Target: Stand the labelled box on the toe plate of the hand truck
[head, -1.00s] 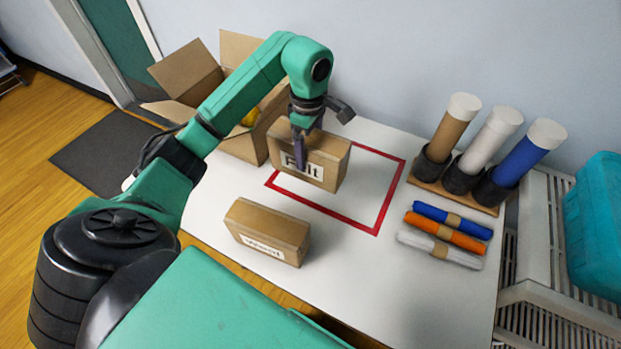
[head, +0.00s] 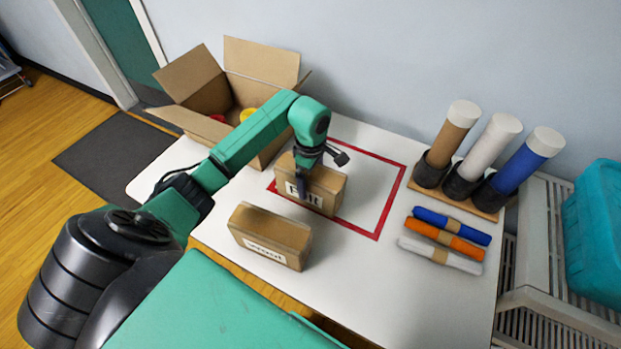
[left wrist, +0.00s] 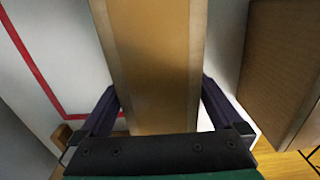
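A brown cardboard box labelled "Felt" (head: 322,190) stands upright at the left part of the red outline on the white table. My left gripper (head: 301,190) reaches down over it from above. In the left wrist view the fingers lie against both sides of a brown box (left wrist: 152,60), so the gripper is shut on it. Whether the box's base touches the table is hard to tell. A second labelled box (head: 270,236), its label hard to read, lies nearer to me. I see no hand truck or toe plate. My right gripper is not in view.
An open carton (head: 200,125) stands at the back left. A rack (head: 490,203) with capped tubes and several rolls (head: 446,239) are at the right. A white slatted cart (head: 545,260) holds a teal bin (head: 600,230). The red outline's right part (head: 365,200) is clear.

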